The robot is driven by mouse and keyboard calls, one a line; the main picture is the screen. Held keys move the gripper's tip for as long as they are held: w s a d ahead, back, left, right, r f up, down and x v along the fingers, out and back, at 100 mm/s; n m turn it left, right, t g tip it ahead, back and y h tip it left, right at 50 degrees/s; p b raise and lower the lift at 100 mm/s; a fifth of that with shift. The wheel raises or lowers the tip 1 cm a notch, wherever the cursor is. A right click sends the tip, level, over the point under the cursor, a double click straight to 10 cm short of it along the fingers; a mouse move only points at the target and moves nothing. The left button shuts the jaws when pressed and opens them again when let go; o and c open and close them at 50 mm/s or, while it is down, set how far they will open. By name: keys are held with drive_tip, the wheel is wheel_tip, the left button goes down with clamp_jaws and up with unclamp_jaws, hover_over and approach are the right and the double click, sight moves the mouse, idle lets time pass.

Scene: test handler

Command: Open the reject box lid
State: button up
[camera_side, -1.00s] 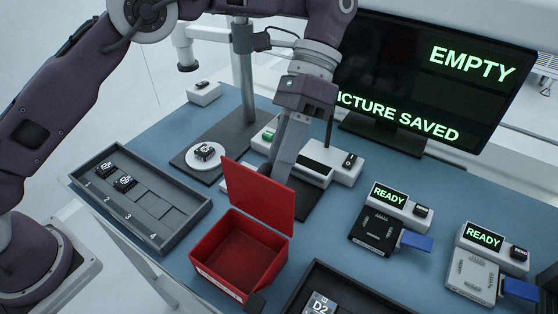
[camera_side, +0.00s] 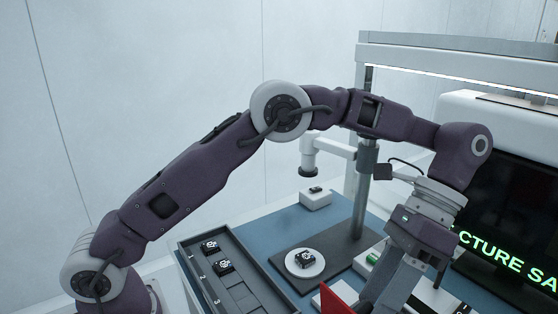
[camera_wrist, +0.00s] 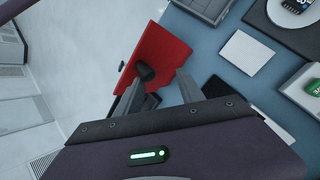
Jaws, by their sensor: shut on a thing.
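The red reject box lid (camera_wrist: 160,52) shows in the wrist view just beyond my fingers, with a dark round knob beside the left finger. My gripper (camera_wrist: 160,82) is shut on the lid, though the exact contact is hard to see. In the side view, only a corner of the red lid (camera_side: 341,294) shows at the bottom edge, raised, next to my downward-pointing gripper (camera_side: 374,297). The box's inside is out of that view, and the box is mostly hidden in the wrist view.
In the side view, a grey tray (camera_side: 250,307) with dark chips stands left of the lid. A white round plate (camera_side: 290,268) holds a chip on a dark base by a post. A monitor (camera_side: 500,215) stands at right. Blue table surface lies between them.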

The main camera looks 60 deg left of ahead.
drive_tip(key=s+f+t, duration=0.4)
drive_tip(key=s+t, duration=0.3)
drive_tip(key=s, duration=0.6)
wheel_tip(320, 180, up, 6)
drive_tip(key=w+a+r+n+t, duration=0.2)
drive_tip(key=w+a+r, duration=0.1)
drive_tip(key=a, duration=0.6)
drive_tip(key=w+a+r+n+t, duration=0.2)
drive_tip(key=a+r, duration=0.4)
drive_tip(key=a, duration=0.3)
drive_tip(key=w+a+r+n+t, duration=0.2)
drive_tip(key=w+a+r, duration=0.2)
drive_tip(key=a, duration=0.4)
drive_tip(key=shift+w+a+r+n+y, duration=0.3)
drive_tip(key=shift+w+a, duration=0.1)
drive_tip(key=shift+w, duration=0.05)
